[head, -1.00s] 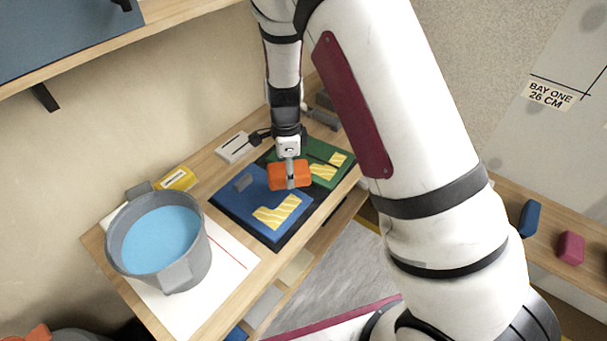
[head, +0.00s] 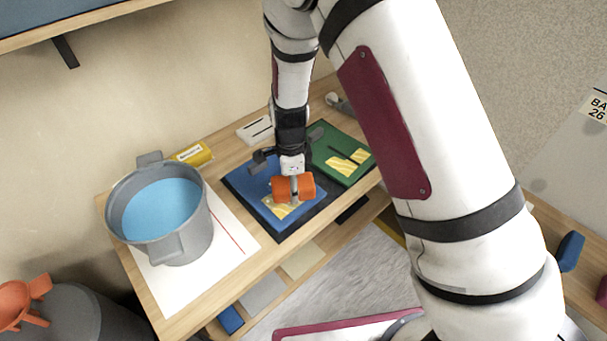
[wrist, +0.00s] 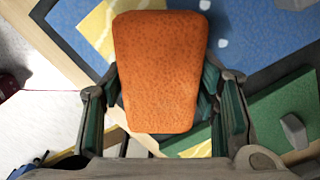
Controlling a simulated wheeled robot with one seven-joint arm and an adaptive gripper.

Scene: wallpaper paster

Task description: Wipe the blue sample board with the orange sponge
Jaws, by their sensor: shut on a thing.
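My gripper (head: 293,187) is shut on the orange sponge (head: 279,190), over the front part of the blue sample board (head: 245,182). The sponge fills the middle of the wrist view (wrist: 160,65), between the fingers. The blue board also shows in the wrist view (wrist: 250,35), with a few pale spots on it. The sponge hides part of a yellow patterned patch (head: 275,209) on the board. I cannot tell whether the sponge touches the board.
A green board (head: 335,143) with yellow patches lies to the right. A grey bucket of blue liquid (head: 160,210) stands on a white sheet (head: 225,255) at left. A yellow box (head: 195,154) and white plate (head: 252,130) lie behind. A lower shelf (head: 290,280) holds sample tiles.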

